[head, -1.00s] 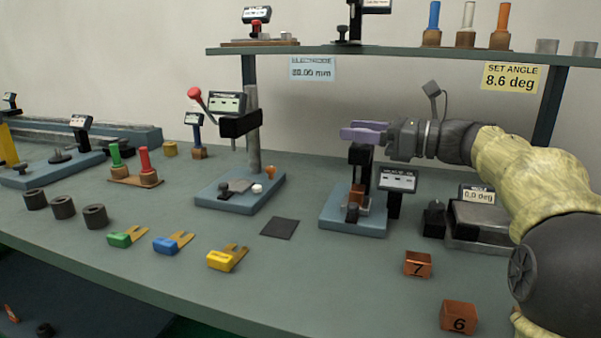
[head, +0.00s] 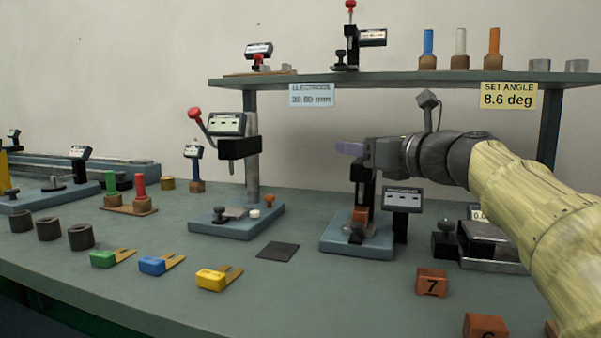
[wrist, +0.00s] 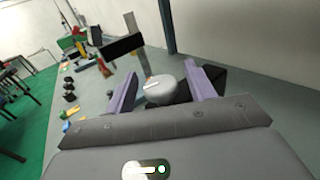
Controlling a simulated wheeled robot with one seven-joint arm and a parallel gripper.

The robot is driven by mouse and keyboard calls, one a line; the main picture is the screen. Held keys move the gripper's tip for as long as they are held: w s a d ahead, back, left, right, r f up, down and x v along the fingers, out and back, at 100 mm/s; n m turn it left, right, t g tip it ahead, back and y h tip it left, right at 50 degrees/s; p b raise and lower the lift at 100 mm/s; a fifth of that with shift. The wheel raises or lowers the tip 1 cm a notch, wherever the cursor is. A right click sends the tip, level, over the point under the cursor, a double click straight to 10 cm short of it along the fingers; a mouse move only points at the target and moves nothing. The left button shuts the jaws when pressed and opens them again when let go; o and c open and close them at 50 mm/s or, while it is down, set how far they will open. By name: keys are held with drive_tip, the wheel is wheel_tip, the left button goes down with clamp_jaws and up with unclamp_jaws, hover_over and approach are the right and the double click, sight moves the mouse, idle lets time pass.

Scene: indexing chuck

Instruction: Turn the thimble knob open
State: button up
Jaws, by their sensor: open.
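The micrometer-like stand has a blue base (head: 345,246), a black upright and a dark display (head: 403,199); an orange-brown block (head: 360,215) sits low on it. My gripper (head: 350,148) is at the top of this stand, with its purple fingers pointing left in the head view. In the wrist view a rounded grey knob (wrist: 163,91), apparently the thimble knob, lies between the two open purple fingers (wrist: 164,88). Gaps show on both sides of the knob, so the fingers do not appear to press on it. The gripper hides the knob in the head view.
A press-like stand with a red-tipped lever (head: 195,113) stands to the left. A shelf (head: 400,80) runs behind and above my gripper. A metal block device (head: 490,245) is at the right. Block 7 (head: 431,283) lies in front. A dark mat (head: 278,251) lies between the stands.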

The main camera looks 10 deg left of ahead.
drive_tip(key=shift+m+t+h, duration=1.1)
drive_tip(key=shift+m+h, duration=0.2)
drive_tip(key=shift+h, duration=0.2)
drive_tip(key=m+h+p, duration=0.1)
drive_tip(key=t+h+p, duration=0.1)
drive_tip(key=m+h+p, duration=0.1)
drive_tip(key=h, duration=0.1)
drive_tip(key=shift+r+m+t, duration=0.25)
drive_tip(key=shift+m+t, duration=0.05)
drive_tip(key=shift+t, duration=0.1)
drive_tip(key=m+h+p, duration=0.2)
drive_tip(key=h+p, duration=0.1)
drive_tip(key=p, duration=0.2)
drive_tip(key=m+h+p, duration=0.2)
drive_tip(key=h+p, duration=0.2)
drive_tip(key=p, duration=0.1)
drive_tip(key=shift+m+h+p, duration=0.3)
drive_tip(key=shift+m, duration=0.1)
drive_tip(key=m+g+h+p, duration=0.1)
drive_tip(key=m+h+p, duration=0.1)
drive_tip(key=p, duration=0.3)
drive_tip(key=m+g+h+p, duration=0.1)
drive_tip(key=m+h+p, duration=0.2)
drive_tip(key=h+p, duration=0.2)
drive_tip(key=shift+p, duration=0.35)
drive_tip(key=b+v, duration=0.1)
drive_tip(key=v, duration=1.6)
drive_tip(key=shift+a+b, duration=0.3)
drive_tip(key=shift+f, duration=0.15)
